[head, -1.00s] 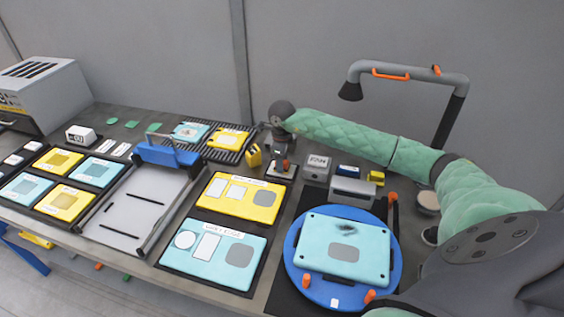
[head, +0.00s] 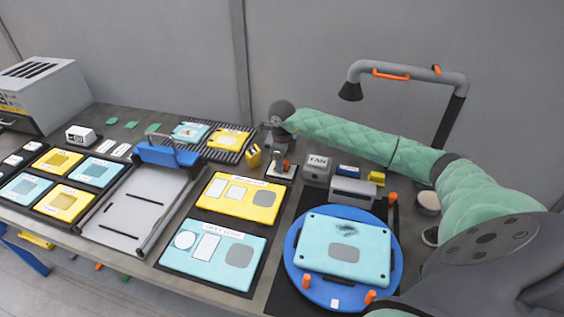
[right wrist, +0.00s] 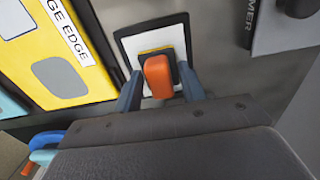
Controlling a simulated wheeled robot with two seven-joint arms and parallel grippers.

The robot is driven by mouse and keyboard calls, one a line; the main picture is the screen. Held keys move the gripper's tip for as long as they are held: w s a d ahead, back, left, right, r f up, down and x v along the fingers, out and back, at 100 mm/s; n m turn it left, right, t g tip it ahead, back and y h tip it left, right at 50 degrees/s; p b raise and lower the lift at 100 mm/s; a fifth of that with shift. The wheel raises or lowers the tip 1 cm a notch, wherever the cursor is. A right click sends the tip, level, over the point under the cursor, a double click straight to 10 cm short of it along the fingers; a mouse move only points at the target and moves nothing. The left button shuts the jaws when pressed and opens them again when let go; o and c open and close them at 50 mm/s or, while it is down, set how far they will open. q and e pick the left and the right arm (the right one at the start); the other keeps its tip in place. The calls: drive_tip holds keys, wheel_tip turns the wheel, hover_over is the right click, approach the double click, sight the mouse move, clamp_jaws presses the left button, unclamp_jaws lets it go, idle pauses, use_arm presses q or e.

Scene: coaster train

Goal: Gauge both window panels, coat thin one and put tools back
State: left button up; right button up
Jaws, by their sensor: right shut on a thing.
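My right gripper (head: 281,155) reaches in from the right and is shut on an orange-handled tool (right wrist: 158,77). A yellow panel (head: 221,206) and a cyan panel (head: 195,256) lie flat at mid-bench, each with light patches, a grey rounded patch and an edge label. Another cyan panel (head: 320,262), with a dark smudge and grey rounded patch, lies on the blue turntable (head: 298,279). My left gripper is out of view.
A lamp arm (head: 452,80) rises behind. A black rack (head: 209,151) holds small cyan and yellow plates. A blue-barred press (head: 166,155) stands left.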

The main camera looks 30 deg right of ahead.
idle(0.3)
drive_tip(key=shift+r+p, duration=0.7)
drive_tip(key=shift+r, duration=2.75)
drive_tip(key=shift+f, duration=0.1)
